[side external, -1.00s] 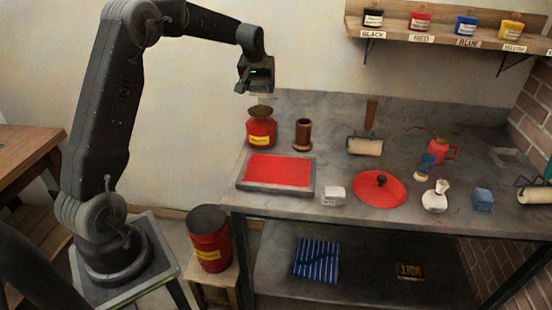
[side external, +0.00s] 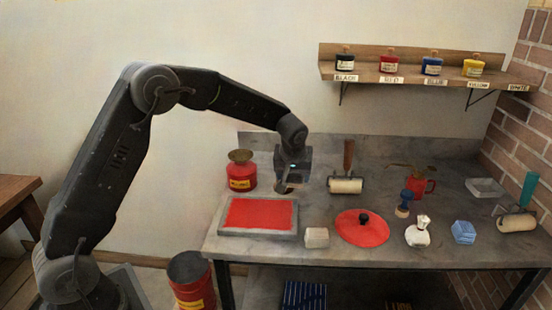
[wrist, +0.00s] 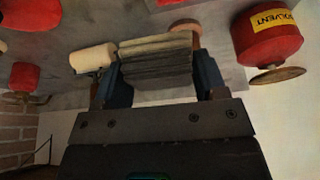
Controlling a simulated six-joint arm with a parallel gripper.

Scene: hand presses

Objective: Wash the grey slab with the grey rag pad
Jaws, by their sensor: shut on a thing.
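The grey slab (side external: 298,217) lies flat at the left of the bench, its top covered in red. My gripper (side external: 288,180) is behind and to the right of the slab, above the bench. In the wrist view my gripper (wrist: 155,75) is shut on the grey rag pad (wrist: 155,62), a layered, folded block between the two fingers. In the side view the pad is mostly hidden by the gripper. A brown object (side external: 283,188), partly hidden, shows just under the gripper. I cannot tell whether they touch.
The red solvent can (side external: 241,178) stands behind the slab, left of my gripper. A roller (side external: 346,185) lies to the right. A white block (side external: 317,237) and a red disc with a black knob (side external: 350,232) sit at the front. A bottle shelf (side external: 420,75) hangs above.

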